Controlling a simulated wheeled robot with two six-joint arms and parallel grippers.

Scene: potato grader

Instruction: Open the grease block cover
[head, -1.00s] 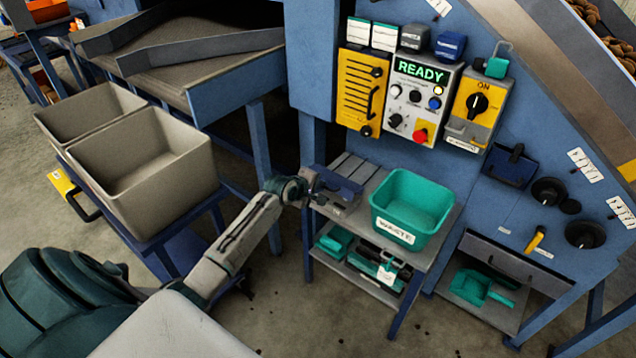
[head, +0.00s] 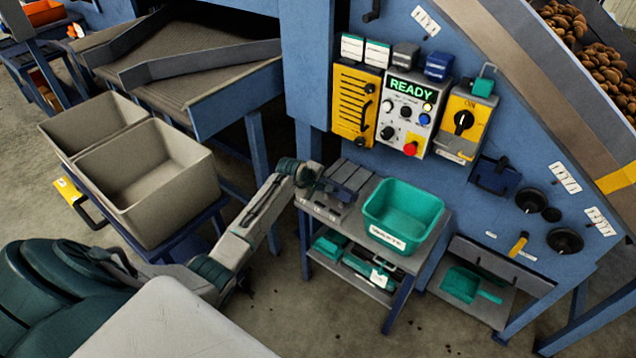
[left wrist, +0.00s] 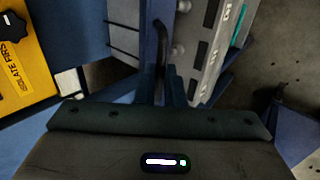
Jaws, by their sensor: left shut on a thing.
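A dark blue cover (head: 495,177) with a black grip at its top sits closed on the sloping blue machine face, right of the control panels. It looks like the grease block cover. My left gripper (head: 318,187) is at the left back corner of the small grey table, well left of that cover. The arm and dark clutter there hide its fingertips in the head view. In the left wrist view a black curved handle (left wrist: 160,62) stands straight ahead of the gripper body, and the gripper seems shut on it. My right gripper is out of view.
A teal bin (head: 404,213) stands on the table. Above it are a yellow slotted panel (head: 343,100), a grey control box (head: 398,118) reading READY and a yellow switch box (head: 474,105). Grey crates (head: 190,203) stand at left.

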